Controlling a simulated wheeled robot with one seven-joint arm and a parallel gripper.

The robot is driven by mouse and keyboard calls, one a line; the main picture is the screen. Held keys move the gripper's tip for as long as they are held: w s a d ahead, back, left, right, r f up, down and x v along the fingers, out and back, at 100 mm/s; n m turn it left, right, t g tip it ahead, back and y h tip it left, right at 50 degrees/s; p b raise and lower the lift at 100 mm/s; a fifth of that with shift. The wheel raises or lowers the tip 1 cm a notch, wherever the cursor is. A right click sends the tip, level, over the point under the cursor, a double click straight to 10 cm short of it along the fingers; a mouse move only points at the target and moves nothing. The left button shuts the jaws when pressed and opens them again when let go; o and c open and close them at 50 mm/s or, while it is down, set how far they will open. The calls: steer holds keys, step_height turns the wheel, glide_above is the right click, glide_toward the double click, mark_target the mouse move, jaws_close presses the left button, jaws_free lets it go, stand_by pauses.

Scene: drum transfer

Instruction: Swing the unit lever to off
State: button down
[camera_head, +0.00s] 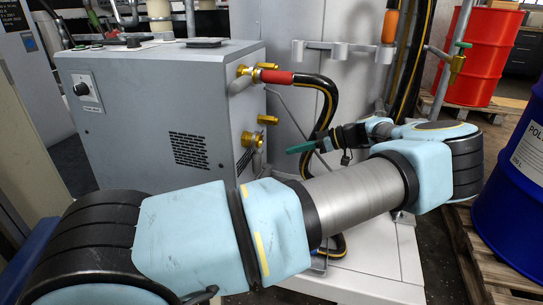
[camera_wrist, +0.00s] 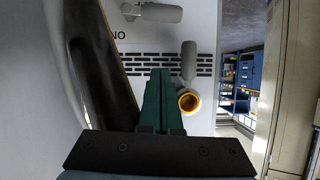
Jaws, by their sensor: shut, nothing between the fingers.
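The grey unit (camera_head: 150,110) stands at the left in the head view, with brass fittings (camera_head: 252,138) on its right side. In the wrist view, a grey lever-like part (camera_wrist: 188,62) stands upright above a brass-ringed round opening (camera_wrist: 188,102). Another grey handle-like part (camera_wrist: 155,12) lies across the top. I cannot tell for sure which is the unit lever. My gripper (camera_head: 292,150) has green fingers, shut and empty, to the right of the brass fittings. In the wrist view the fingers (camera_wrist: 160,75) appear just left of the upright grey part; contact cannot be told.
A black hose (camera_head: 328,95) with a yellow stripe loops from the unit's upper fitting; it also fills the left of the wrist view (camera_wrist: 100,70). A blue drum (camera_head: 515,190) and a red drum (camera_head: 480,55) stand on pallets at the right. A grey cabinet stands behind.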

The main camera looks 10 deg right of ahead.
steer(key=b, duration=0.1)
glide_above(266, 174)
steer(key=d, duration=0.1)
step_height(266, 174, down, 4)
steer(key=shift+d+f+b, duration=0.15)
steer(key=shift+f+b, duration=0.35)
steer(key=shift+f, duration=1.6)
steer(key=shift+s+f+b, duration=0.25)
steer(key=shift+f+b, duration=0.4)
steer(key=shift+f, duration=0.15)
